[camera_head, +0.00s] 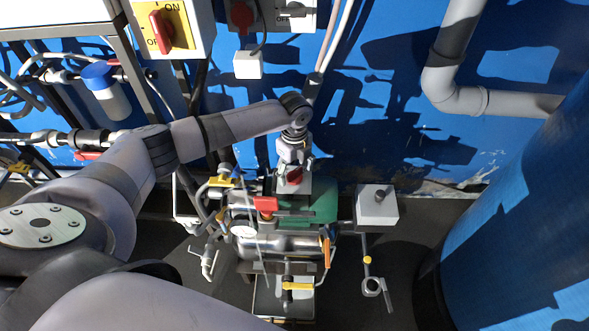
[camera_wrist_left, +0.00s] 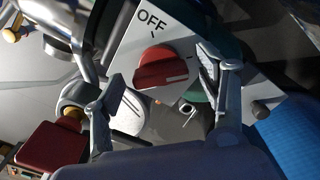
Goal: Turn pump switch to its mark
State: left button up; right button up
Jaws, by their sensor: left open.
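The pump switch is a red knob (camera_wrist_left: 160,66) on a light grey plate (camera_wrist_left: 192,22) lettered OFF in the left wrist view. A pale line shows on the knob's right part, away from the OFF lettering, and a small dark tick lies under that lettering. In the head view the red knob (camera_head: 294,175) shows just below my left gripper (camera_head: 293,162). In the left wrist view my left gripper (camera_wrist_left: 160,74) is open, with one finger on each side of the knob. I cannot tell whether either finger touches it. My right gripper is not in view.
A red valve handle (camera_head: 265,204) and a green pump body (camera_head: 322,208) lie close to the switch. A grey box (camera_head: 377,205) stands right of it. A large blue drum (camera_head: 530,215) fills the right side. A yellow ON/OFF panel (camera_head: 170,27) hangs upper left.

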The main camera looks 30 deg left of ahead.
pick_arm(q)
jog(key=c, duration=1.1)
jog(key=shift+c, duration=0.2)
jog(key=shift+r, duration=0.1)
